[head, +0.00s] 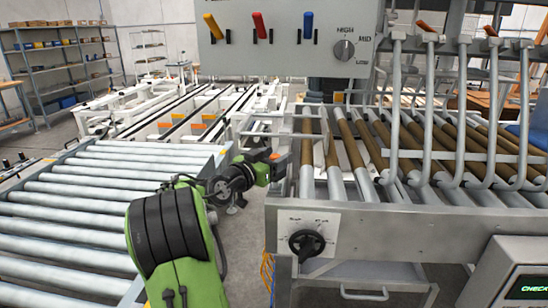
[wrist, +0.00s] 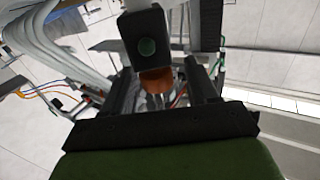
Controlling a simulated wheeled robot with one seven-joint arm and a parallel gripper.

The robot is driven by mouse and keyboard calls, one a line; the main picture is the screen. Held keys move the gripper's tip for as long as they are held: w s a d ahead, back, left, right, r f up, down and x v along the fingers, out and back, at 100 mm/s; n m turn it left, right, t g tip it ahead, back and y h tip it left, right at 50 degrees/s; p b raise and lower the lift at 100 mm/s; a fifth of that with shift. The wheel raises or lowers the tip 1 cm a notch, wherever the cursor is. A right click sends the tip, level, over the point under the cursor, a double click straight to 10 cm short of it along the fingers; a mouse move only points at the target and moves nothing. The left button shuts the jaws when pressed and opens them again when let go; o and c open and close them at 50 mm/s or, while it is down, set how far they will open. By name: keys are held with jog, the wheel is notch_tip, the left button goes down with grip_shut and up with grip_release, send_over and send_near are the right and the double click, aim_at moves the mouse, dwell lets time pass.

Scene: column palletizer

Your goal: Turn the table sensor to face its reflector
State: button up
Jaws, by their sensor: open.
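In the head view my gripper (head: 272,166) is at the left edge of the roller table (head: 375,225), by a small orange-red spot (head: 274,156). The sensor body is mostly hidden there by my gripper. I cannot pick out the reflector.
A panel with coloured levers (head: 285,50) stands above the table. Bent grey bars (head: 447,125) cross its rollers. A rotary knob (head: 306,243) is on the table's front. A roller conveyor (head: 75,200) lies left, with a floor gap between. A display box (head: 515,275) is front right.

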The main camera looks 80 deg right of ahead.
jog(key=c, duration=0.9)
jog(key=n+t+h+b, duration=0.1)
jog(key=n+t+b, duration=0.1)
jog(key=t, duration=0.1)
jog(key=shift+s+a+f+b, duration=0.1)
jog(key=shift+s+b, duration=0.05)
jog(key=shift+b, duration=0.25)
jog(key=shift+c, duration=0.2)
jog(key=shift+n+t, duration=0.4)
jog(key=shift+t, duration=0.1)
jog(key=shift+n+t, duration=0.5)
jog(key=shift+t, duration=0.3)
jog(key=shift+w, duration=0.2)
jog(key=o, duration=0.9)
jog(key=shift+o, duration=0.2)
